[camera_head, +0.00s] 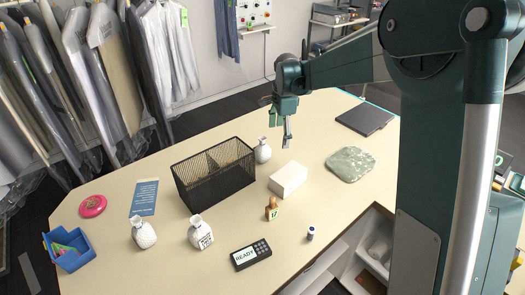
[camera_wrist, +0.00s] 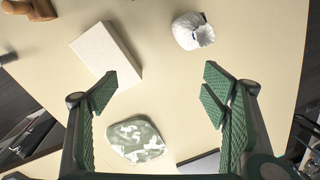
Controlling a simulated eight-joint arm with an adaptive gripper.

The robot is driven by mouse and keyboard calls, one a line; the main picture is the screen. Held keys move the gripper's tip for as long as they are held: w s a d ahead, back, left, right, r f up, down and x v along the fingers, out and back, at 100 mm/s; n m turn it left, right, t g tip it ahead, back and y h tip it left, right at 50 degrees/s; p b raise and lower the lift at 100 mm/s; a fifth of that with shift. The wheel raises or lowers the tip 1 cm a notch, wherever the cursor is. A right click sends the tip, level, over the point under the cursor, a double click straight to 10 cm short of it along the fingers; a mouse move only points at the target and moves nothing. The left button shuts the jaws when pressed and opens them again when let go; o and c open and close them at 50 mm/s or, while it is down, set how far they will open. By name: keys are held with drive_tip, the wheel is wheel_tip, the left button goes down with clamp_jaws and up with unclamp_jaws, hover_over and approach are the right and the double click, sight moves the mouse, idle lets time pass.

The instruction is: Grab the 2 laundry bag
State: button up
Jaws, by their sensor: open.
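Three small white laundry bags with tied necks stand on the table. One bag (camera_head: 263,152) is behind the wire basket's right side and left of my gripper (camera_head: 287,138). A white bag also shows in the wrist view (camera_wrist: 190,32), beyond my fingertips and right of centre. A second bag (camera_head: 197,233) stands in front of the basket with a printed tag I cannot read clearly. A third bag (camera_head: 143,234) is to its left. No number 2 is legible on any bag. My gripper (camera_wrist: 160,90) is open and empty above the table, apart from the bags.
A black wire basket (camera_head: 210,187), a white block (camera_head: 288,178), a wooden stamp (camera_head: 271,209), a camouflage cloth (camera_head: 350,164) and a black terminal (camera_head: 250,255) occupy the table (camera_head: 190,270). A blue bin (camera_head: 70,252) is at left. Hanging garments (camera_head: 120,60) stand behind.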

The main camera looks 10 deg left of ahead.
sight(262, 148)
drive_tip(key=w+a+f+m+p, duration=0.1)
drive_tip(key=w+a+f, duration=0.1)
drive_tip(key=w+a+f+m+p, duration=0.1)
drive_tip(key=w+a+f, duration=0.1)
drive_tip(key=a, duration=0.1)
drive_tip(key=w+a+f+m+g+p, duration=0.1)
drive_tip(key=w+a+f+p, duration=0.1)
drive_tip(key=shift+a+f, duration=0.15)
drive_tip(key=shift+a, duration=0.1)
drive_tip(key=shift+w+a+f, duration=0.2)
drive_tip(key=shift+a+f, duration=0.15)
drive_tip(key=shift+f, duration=0.15)
drive_tip(key=shift+f, duration=1.3)
drive_tip(key=shift+f+p, duration=0.55)
drive_tip(key=shift+f, duration=2.05)
drive_tip(key=c, duration=1.1)
